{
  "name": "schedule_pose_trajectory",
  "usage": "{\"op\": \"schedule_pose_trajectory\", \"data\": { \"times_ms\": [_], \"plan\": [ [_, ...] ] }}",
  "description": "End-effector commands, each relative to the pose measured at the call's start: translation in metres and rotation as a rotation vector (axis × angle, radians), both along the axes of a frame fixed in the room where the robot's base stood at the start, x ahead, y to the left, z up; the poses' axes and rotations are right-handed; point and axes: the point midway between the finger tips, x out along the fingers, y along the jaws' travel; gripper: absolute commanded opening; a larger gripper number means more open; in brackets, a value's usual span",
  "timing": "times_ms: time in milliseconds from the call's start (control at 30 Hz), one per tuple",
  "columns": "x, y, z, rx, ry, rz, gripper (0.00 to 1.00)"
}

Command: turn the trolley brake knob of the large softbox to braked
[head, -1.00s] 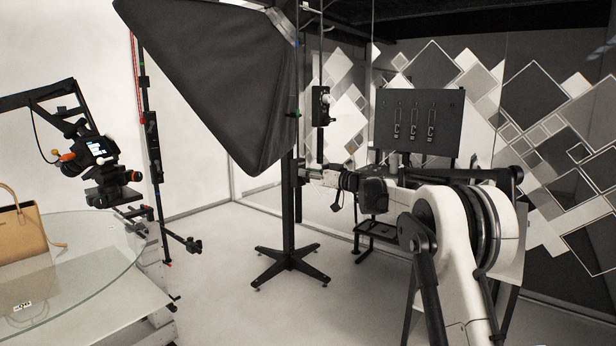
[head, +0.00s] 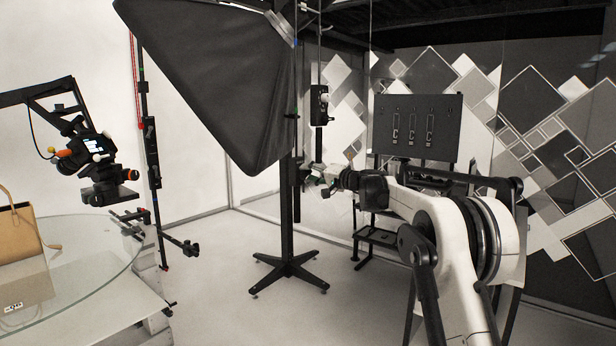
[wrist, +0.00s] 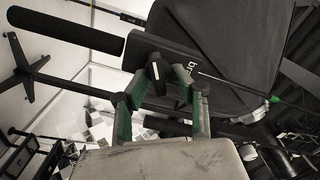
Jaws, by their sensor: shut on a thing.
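The large softbox (head: 215,85) is a black fabric hood on a black stand with a star-shaped foot (head: 288,272). My gripper (head: 312,178) is at the stand's column, just below the softbox. In the wrist view my gripper (wrist: 165,88) has its green-sided fingers shut around the trolley brake knob (wrist: 155,70). The knob is small and black with a pale mark, on a black block with white lettering (wrist: 178,62). I cannot read its setting. The knob is too small to make out in the head view.
A glass turntable (head: 75,270) with a tan bag (head: 18,232) stands at the left, near a camera on an arm (head: 95,150). A dark panel with hooks (head: 418,125) stands behind my arm. The floor around the stand's foot is clear.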

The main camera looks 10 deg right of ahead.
Motion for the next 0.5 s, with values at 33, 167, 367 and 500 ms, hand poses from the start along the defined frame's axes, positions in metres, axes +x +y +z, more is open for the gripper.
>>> {"op": "schedule_pose_trajectory", "data": {
  "times_ms": [33, 167, 367, 500],
  "plan": [
    [0.0002, -0.0005, -0.0019, 0.032, 0.030, 0.000, 0.00],
    [0.0006, -0.0009, -0.0032, 0.117, 0.110, 0.000, 0.00],
    [0.0009, -0.0014, -0.0046, 0.230, 0.217, 0.000, 0.00],
    [0.0010, -0.0015, -0.0053, 0.291, 0.273, 0.000, 0.00]
  ]
}}
